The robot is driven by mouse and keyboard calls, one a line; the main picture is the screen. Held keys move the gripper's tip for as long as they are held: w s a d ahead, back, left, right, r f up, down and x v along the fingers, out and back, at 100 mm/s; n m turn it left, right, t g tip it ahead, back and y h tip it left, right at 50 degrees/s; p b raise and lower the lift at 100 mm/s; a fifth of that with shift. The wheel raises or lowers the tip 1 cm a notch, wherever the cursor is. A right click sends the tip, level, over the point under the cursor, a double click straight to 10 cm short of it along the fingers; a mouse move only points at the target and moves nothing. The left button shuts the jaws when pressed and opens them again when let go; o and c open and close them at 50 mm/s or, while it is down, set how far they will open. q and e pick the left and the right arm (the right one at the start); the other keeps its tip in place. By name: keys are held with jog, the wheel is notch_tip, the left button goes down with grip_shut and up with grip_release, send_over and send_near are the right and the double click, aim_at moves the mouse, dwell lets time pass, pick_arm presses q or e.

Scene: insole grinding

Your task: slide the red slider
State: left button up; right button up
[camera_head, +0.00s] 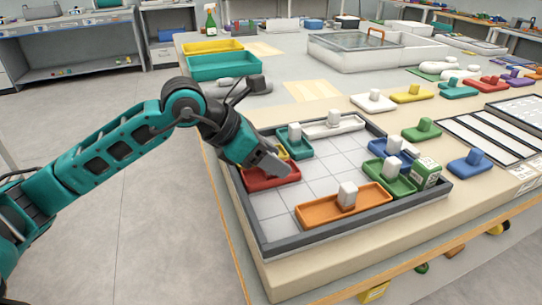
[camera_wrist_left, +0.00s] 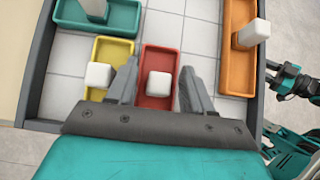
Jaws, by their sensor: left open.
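The red slider (camera_head: 262,182) is a shallow red tray with a white knob, on the left side of a dark-framed board with a light grid. In the left wrist view the red slider (camera_wrist_left: 160,62) lies straight ahead, its white knob (camera_wrist_left: 158,83) between my finger pads. My left gripper (camera_head: 278,166) is open over the red slider and partly hides it in the head view. Its two fingers (camera_wrist_left: 158,75) stand on either side of the knob, with gaps visible on both sides. A dark and teal arm part, seemingly mine, shows at the wrist view's right edge.
A yellow slider (camera_wrist_left: 112,52) lies beside the red one, with a teal slider (camera_head: 301,145) beyond. An orange slider (camera_head: 370,203) lies at the board's near side. Blue (camera_head: 377,146) and green (camera_head: 403,185) sliders stand at the right. Bare grid (camera_head: 318,182) shows in the middle.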

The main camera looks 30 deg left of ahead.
pick_arm(q)
jog(key=shift+c, duration=0.3)
grip_shut()
dwell(0.3)
